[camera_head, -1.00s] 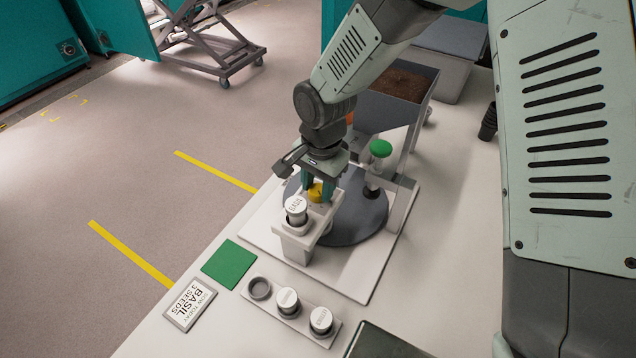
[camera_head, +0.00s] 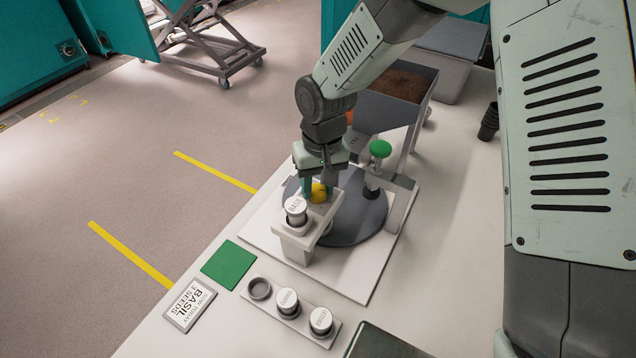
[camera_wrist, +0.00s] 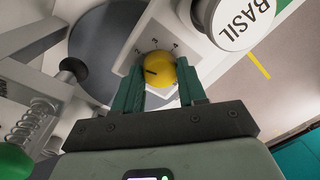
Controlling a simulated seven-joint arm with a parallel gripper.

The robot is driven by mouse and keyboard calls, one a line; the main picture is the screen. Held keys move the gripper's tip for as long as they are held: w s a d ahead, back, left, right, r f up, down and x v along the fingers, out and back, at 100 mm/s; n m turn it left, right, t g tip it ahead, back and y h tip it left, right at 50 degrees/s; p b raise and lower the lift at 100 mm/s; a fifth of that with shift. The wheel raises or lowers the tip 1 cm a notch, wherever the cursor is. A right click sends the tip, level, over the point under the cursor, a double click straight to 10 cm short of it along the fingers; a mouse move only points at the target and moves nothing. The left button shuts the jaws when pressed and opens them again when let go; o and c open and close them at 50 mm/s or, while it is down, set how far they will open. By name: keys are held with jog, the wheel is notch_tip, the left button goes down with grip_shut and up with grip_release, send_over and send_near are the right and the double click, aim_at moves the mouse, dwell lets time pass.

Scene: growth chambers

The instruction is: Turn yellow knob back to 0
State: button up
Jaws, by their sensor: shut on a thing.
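The yellow knob (camera_head: 318,193) sits on a white block beside the white-lidded basil container (camera_head: 296,207). In the wrist view the yellow knob (camera_wrist: 158,70) shows a dark pointer line and small dial marks on the plate above it, too small to read surely. My gripper (camera_head: 319,188) points down at the knob. In the wrist view my gripper (camera_wrist: 161,92) has its teal fingers on either side of the knob, shut on it. The basil lid (camera_wrist: 222,20) is close by at the upper right.
A dark round plate (camera_head: 358,218) and a green-topped plunger (camera_head: 380,149) stand right of the knob. A soil hopper (camera_head: 372,112) is behind. A rack with two white-lidded containers (camera_head: 288,300), a green pad (camera_head: 229,264) and a basil card (camera_head: 190,305) lie in front.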

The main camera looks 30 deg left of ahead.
aim_at(317, 186)
jog(key=n, duration=0.4)
jog(key=shift+n, duration=0.4)
jog(key=n, duration=0.3)
jog(key=shift+w+n, duration=0.1)
jog(key=shift+n, duration=0.2)
jog(key=n, duration=0.6)
jog(key=shift+a+n+h, duration=0.1)
jog(key=shift+n+h, duration=0.3)
jog(key=o, duration=1.1)
jog(key=shift+c, duration=0.2)
jog(key=shift+r, duration=0.1)
notch_tip(317, 186, up, 11)
jog(key=shift+w+a, duration=0.2)
